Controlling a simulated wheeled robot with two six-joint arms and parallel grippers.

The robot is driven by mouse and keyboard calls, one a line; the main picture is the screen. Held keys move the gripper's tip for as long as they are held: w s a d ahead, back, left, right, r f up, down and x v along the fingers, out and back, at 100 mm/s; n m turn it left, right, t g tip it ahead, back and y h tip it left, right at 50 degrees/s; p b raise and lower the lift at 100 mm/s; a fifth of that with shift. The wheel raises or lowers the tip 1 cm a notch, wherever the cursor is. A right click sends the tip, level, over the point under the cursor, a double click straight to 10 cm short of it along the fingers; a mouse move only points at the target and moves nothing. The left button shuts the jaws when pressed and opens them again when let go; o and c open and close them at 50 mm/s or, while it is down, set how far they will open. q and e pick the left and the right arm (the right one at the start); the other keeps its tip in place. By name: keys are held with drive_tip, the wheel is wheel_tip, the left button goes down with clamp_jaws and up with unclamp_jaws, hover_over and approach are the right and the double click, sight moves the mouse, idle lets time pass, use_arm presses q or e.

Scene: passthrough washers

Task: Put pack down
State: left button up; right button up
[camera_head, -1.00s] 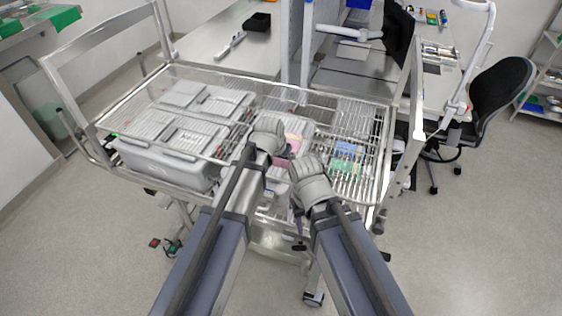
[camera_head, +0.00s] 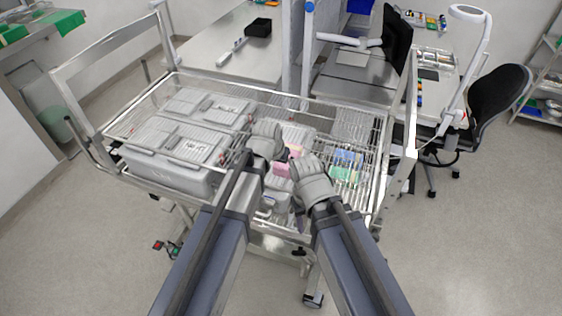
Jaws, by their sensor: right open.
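A pink pack (camera_head: 281,169) lies in or just above the wire basket of the cart, between my two grippers and partly hidden by them. My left gripper (camera_head: 277,153) is beside its upper left; its fingers are too hidden to tell open from shut. My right gripper (camera_head: 299,197) is open, at the pack's lower right, pointing down over the basket's front part. Whether either gripper touches the pack is unclear. A blue pack (camera_head: 348,157) and a green pack (camera_head: 344,174) lie in the basket to the right of my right gripper.
The wire-railed cart (camera_head: 384,150) holds grey lidded boxes (camera_head: 180,146) on its left. A steel table (camera_head: 232,50) and a desk with a lamp (camera_head: 470,14) stand behind. A black chair (camera_head: 497,98) is at the right.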

use_arm(q)
drive_tip(key=p+v, duration=0.4)
drive_tip(key=v, duration=0.2)
drive_tip(key=shift+r+p, duration=0.2)
drive_tip(key=shift+p, duration=0.15)
drive_tip(key=shift+s+a, duration=0.1)
drive_tip(key=s+a+f+n+g+y, duration=0.15)
drive_tip(key=s+a+n+g, duration=0.25)
drive_tip(key=s+a, duration=0.85)
drive_tip(key=s+d+f+m+b, duration=0.1)
drive_tip(key=d+f+b, duration=0.2)
drive_tip(key=f+b, duration=0.5)
drive_tip(key=s+d+f+m+b, duration=0.1)
drive_tip(key=d+f+b, duration=0.3)
drive_tip(key=f+b, duration=0.4)
drive_tip(key=s+d+f+m+y+b, duration=0.1)
drive_tip(key=s+d+f+m+b, duration=0.1)
drive_tip(key=f+b, duration=0.6)
drive_tip(key=shift+s+d+f+g, duration=0.3)
drive_tip(key=shift+s+d, duration=0.3)
drive_tip(key=shift+d, duration=0.15)
